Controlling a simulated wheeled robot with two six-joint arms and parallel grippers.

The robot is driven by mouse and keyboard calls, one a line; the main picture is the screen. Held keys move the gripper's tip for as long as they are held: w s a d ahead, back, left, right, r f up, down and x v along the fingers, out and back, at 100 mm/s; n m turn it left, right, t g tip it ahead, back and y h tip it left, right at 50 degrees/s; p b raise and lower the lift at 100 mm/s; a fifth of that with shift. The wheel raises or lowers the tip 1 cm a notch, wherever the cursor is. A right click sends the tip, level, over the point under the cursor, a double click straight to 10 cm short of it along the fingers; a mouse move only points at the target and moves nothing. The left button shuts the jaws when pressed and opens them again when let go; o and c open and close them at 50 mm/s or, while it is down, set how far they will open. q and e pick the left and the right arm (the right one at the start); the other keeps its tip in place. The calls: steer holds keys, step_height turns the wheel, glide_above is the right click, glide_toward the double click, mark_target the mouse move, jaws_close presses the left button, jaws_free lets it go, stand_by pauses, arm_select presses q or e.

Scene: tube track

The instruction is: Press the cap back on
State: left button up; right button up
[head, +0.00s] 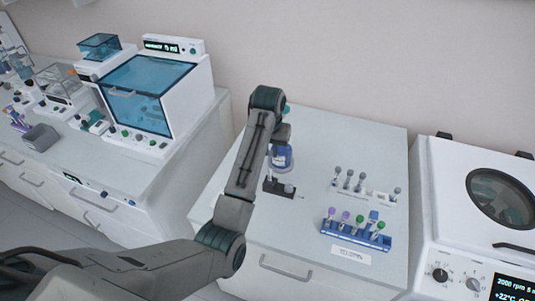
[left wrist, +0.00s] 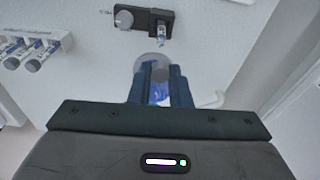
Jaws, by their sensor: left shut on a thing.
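My left gripper (left wrist: 158,75) is shut on a grey rounded piece (left wrist: 152,61), which looks like the cap. It is above the bench, and only the piece's end shows past the fingers. The block also shows in the head view (head: 277,188). A blue, white-marked body (head: 282,158) shows just below my wrist there.
A blue rack (head: 370,238) with several coloured-cap tubes stands on the right of the bench. A pale rack of grey-capped tubes (head: 362,187) is behind it. A centrifuge (head: 450,220) stands at right, and a blue-windowed machine (head: 185,100) at left. The bench's back is clear.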

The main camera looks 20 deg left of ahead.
mark_target(270, 156)
arm_select(q)
steer(key=shift+s+f, duration=0.1)
steer(key=shift+f, duration=0.35)
steer(key=shift+a+f, duration=0.1)
steer(key=shift+f, duration=0.3)
step_height(270, 156, down, 2)
steer(key=shift+f, duration=0.65)
arm_select(e)
steer(key=shift+w+d+r, duration=0.1)
steer(key=shift+w+d, duration=0.25)
steer(key=shift+w, duration=0.2)
steer(key=shift+s, duration=0.15)
steer(key=shift+a, duration=0.2)
steer(key=shift+a, duration=0.3)
